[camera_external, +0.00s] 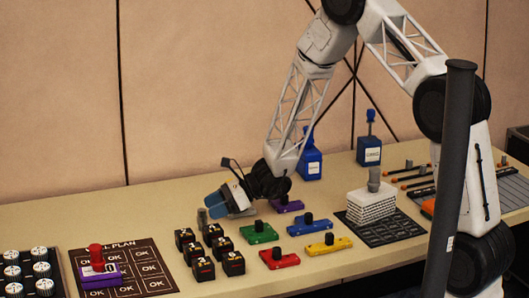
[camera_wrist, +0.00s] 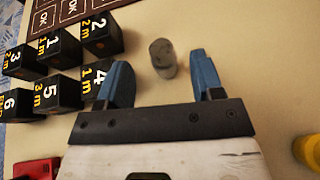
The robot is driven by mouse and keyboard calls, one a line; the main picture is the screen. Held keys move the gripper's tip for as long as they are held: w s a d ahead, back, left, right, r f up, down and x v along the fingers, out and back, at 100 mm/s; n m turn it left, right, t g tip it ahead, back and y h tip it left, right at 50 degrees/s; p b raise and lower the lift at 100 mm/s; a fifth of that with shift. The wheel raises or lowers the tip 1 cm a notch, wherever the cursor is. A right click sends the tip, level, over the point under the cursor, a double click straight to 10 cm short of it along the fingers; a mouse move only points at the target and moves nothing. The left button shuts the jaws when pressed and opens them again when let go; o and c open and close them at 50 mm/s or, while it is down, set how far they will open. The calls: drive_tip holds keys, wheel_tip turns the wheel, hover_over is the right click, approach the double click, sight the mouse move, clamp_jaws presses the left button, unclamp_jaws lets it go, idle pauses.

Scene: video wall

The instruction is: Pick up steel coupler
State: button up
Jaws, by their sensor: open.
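A small grey cylinder (camera_wrist: 162,57), which looks like the steel coupler, stands on the table in the wrist view. It also shows in the external view (camera_external: 202,218), partly hidden behind the black cubes and close to my fingers. My gripper (camera_external: 214,204) is low over the table with its blue fingers spread. In the wrist view my gripper (camera_wrist: 160,75) is open and empty, and the cylinder lies between the lines of the two fingers, near the tips. I cannot tell whether either finger touches it.
Numbered black cubes (camera_wrist: 58,88) stand close left of my left finger in the wrist view. Coloured knobbed blocks (camera_external: 288,258) lie right of the cubes. A white block (camera_external: 371,207) bears another grey cylinder (camera_external: 374,180).

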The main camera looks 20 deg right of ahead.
sight(204, 209)
drive_tip(key=shift+a, duration=0.25)
drive_tip(key=shift+a+f, duration=0.1)
drive_tip(key=shift+a, duration=0.05)
drive_tip(key=shift+x, duration=2.45)
drive_tip(key=shift+w, duration=0.2)
drive_tip(key=c, duration=1)
wheel_tip(204, 209, up, 10)
